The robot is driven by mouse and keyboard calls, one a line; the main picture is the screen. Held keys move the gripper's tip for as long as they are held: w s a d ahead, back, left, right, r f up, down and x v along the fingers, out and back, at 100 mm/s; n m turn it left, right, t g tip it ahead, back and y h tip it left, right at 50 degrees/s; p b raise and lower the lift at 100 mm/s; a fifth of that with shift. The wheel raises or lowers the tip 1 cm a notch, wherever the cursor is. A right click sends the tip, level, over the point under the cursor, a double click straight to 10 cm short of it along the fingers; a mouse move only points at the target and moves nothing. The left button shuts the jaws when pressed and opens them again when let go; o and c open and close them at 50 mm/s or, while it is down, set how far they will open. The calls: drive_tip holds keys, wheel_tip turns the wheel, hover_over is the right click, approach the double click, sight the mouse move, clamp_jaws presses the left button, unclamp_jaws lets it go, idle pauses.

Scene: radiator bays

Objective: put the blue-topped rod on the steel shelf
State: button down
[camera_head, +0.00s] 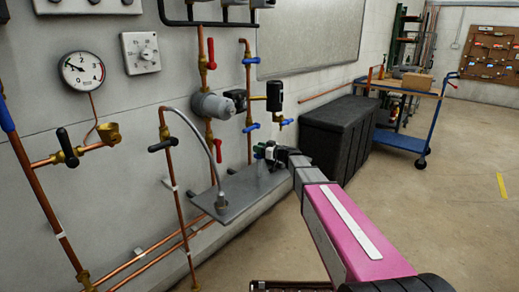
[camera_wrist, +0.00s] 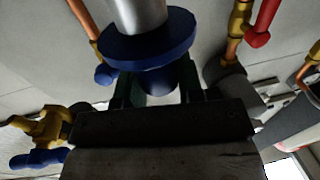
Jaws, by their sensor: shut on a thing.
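The steel shelf (camera_head: 244,194) is a flat grey plate against the wall in the head view. My gripper (camera_head: 266,155) is at the shelf's right part, over or just above it. In the wrist view, the blue-topped rod (camera_wrist: 150,40) shows a wide blue collar and a silver shaft running out of the top edge. My gripper's dark fingers (camera_wrist: 158,88) are shut on the blue end beyond the collar. In the head view the rod is small and hard to make out, so I cannot tell whether it touches the shelf.
Copper pipes, valves and a grey pump (camera_head: 212,106) line the wall close behind. A black chest (camera_head: 325,135) stands to the right, with a blue trolley (camera_head: 402,140) beyond. The floor at right is clear.

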drive_tip(key=shift+f, duration=0.1)
drive_tip(key=c, duration=0.8)
unclamp_jaws()
drive_tip(key=shift+o, duration=0.2)
